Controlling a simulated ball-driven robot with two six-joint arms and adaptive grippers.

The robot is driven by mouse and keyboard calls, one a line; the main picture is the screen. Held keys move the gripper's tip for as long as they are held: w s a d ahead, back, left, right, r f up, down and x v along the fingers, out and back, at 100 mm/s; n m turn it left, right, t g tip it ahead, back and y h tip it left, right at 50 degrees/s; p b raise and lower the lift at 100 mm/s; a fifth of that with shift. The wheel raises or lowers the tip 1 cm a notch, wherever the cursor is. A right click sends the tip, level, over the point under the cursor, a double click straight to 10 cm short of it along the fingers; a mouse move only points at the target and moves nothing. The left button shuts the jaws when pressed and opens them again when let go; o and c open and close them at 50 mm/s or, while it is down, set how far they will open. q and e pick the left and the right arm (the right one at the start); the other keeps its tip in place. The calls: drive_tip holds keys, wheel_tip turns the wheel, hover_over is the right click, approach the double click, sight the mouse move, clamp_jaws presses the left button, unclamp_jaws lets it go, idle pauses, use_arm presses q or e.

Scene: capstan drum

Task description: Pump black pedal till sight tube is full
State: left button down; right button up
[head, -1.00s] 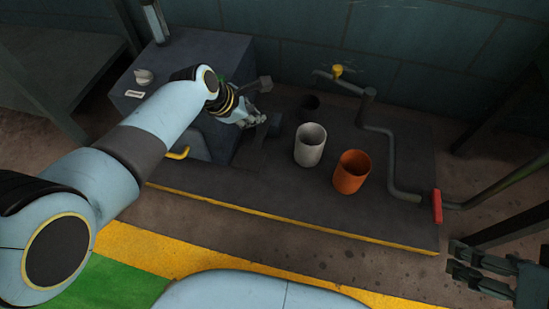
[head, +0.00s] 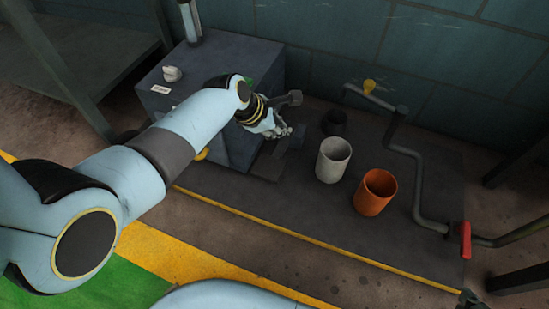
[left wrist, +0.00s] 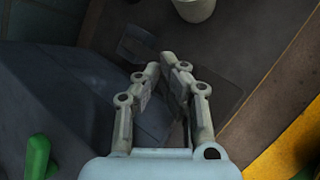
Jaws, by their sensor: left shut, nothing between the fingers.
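A dark pedal (head: 268,164) juts from the foot of the grey cabinet (head: 222,60), low over the dark platform. In the left wrist view a dark flat plate (left wrist: 220,95), which looks like the pedal, lies beyond and partly behind the fingers. My left gripper (head: 284,131) is shut and empty above the pedal; its fingertips also show in the left wrist view (left wrist: 165,68). I cannot tell whether it touches the pedal. An upright tube (head: 190,20), probably the sight tube, stands on the cabinet; its level is unclear. Only a dark tip of my right gripper (head: 470,299) shows.
A white cup (head: 333,160), an orange cup (head: 375,193) and a dark cup (head: 334,122) stand on the platform (head: 300,215). A pale knob (head: 172,74) sits on the cabinet.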

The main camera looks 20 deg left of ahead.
sight(277, 148)
use_arm(q)
drive_tip(key=f+b, duration=0.1)
drive_tip(key=f, duration=0.1)
drive_tip(key=shift+s+f+b, duration=0.5)
drive_tip(key=shift+f+b, duration=0.4)
drive_tip(key=shift+f, duration=0.1)
drive_tip(key=shift+s+f+b, duration=0.1)
drive_tip(key=shift+f+b, duration=0.25)
drive_tip(key=shift+f, duration=0.65)
use_arm(e)
drive_tip(key=shift+w+a+r+n+t+y, duration=0.2)
drive_tip(key=shift+w+r+t, duration=0.4)
drive_tip(key=shift+t, duration=0.55)
drive_tip(key=shift+w+a+r+n+t+y, duration=0.15)
drive_tip(key=shift+w+r+t, duration=0.45)
drive_tip(key=shift+t, duration=0.6)
drive_tip(key=shift+w+a+r+n+t+y, duration=0.1)
drive_tip(key=shift+w+a+r+t, duration=0.1)
drive_tip(key=shift+w+r+t, duration=0.7)
drive_tip(key=shift+s+f+t, duration=0.25)
drive_tip(key=shift+f, duration=0.1)
use_arm(q)
drive_tip(key=shift+s+f, duration=0.1)
drive_tip(key=shift+f, duration=0.05)
drive_tip(key=shift+f, duration=0.25)
